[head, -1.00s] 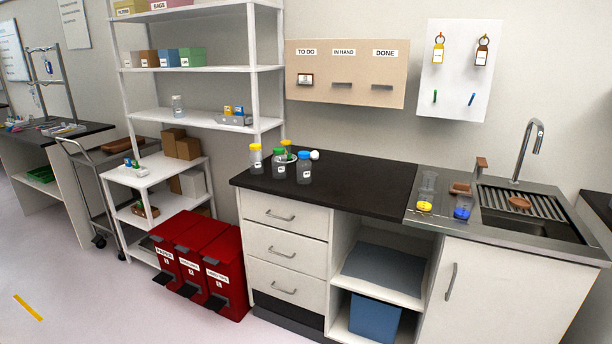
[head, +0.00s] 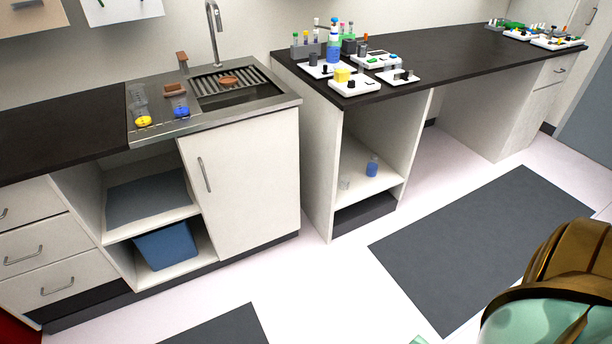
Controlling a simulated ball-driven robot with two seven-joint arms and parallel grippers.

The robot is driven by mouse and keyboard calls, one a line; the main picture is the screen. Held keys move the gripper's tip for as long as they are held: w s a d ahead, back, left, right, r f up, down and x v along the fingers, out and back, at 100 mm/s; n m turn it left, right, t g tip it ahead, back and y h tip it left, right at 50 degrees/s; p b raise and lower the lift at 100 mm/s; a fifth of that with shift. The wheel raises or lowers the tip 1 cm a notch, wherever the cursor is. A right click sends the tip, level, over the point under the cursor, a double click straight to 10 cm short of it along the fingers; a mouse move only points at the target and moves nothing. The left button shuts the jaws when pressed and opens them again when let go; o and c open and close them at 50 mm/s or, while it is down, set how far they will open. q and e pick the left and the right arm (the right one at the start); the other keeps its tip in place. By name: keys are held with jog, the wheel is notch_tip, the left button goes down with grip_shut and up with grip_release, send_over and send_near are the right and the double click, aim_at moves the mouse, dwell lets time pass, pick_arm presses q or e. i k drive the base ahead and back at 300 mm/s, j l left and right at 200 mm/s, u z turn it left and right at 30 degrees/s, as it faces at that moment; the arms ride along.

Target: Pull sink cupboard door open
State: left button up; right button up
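The sink cupboard door (head: 246,188) is a white panel under the steel sink counter, and it is shut. Its vertical metal handle (head: 204,174) is near the door's upper left edge. The sink (head: 240,97) has a ribbed drainer and a tall tap (head: 213,30) behind it. Neither of my grippers shows in the head view, so whether they are open or shut is not visible. A gold and pale green part of mine is at the lower right, well apart from the door.
Left of the door are open shelves with a blue bin (head: 167,246) and drawers (head: 38,245). Right of it, past a floor gap, stands a bench (head: 440,62) with lab items. Dark mats (head: 480,240) lie on the floor; the floor before the door is clear.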

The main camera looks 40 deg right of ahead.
aim_at(245, 177)
jog(key=z, duration=0.75)
